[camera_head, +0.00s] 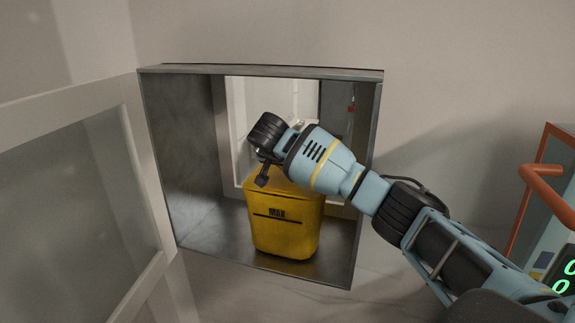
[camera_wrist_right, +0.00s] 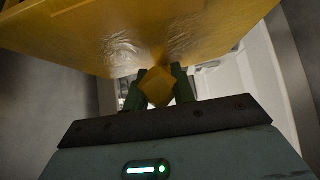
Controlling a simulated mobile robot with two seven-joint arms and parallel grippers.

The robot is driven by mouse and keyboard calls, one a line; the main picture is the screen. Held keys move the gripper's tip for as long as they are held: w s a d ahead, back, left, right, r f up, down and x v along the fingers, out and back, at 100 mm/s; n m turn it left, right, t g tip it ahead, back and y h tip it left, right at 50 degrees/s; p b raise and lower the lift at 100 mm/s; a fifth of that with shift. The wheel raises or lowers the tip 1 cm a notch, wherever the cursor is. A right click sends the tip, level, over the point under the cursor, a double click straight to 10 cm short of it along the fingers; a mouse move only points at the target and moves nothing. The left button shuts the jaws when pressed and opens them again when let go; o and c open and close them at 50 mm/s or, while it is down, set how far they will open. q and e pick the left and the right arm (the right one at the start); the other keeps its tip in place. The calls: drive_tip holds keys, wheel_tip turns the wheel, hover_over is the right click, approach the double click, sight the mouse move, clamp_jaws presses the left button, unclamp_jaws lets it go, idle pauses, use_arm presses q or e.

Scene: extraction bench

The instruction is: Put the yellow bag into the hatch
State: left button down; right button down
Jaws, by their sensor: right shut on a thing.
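The yellow bag (camera_head: 285,222) is inside the metal-lined hatch (camera_head: 190,150), upright near its floor, with a dark "MAX" mark on its front. My right arm reaches into the hatch from the right, and its wrist hides the top of the bag. In the right wrist view, my right gripper (camera_wrist_right: 158,90) is shut on a gathered part of the yellow bag (camera_wrist_right: 150,35). Whether the bag's base touches the hatch floor is hard to tell. My left gripper is in neither view.
The hatch door (camera_head: 75,170), pale-framed with a glass pane, stands open at the left. A device with an orange frame (camera_head: 545,180) and green digits is at the right edge. Through the hatch's far side a pale room shows.

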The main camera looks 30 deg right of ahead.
drive_tip(key=shift+f, duration=0.35)
idle(0.8)
drive_tip(key=c, duration=1.1)
unclamp_jaws()
drive_tip(key=shift+f, duration=0.2)
drive_tip(key=shift+v, duration=4)
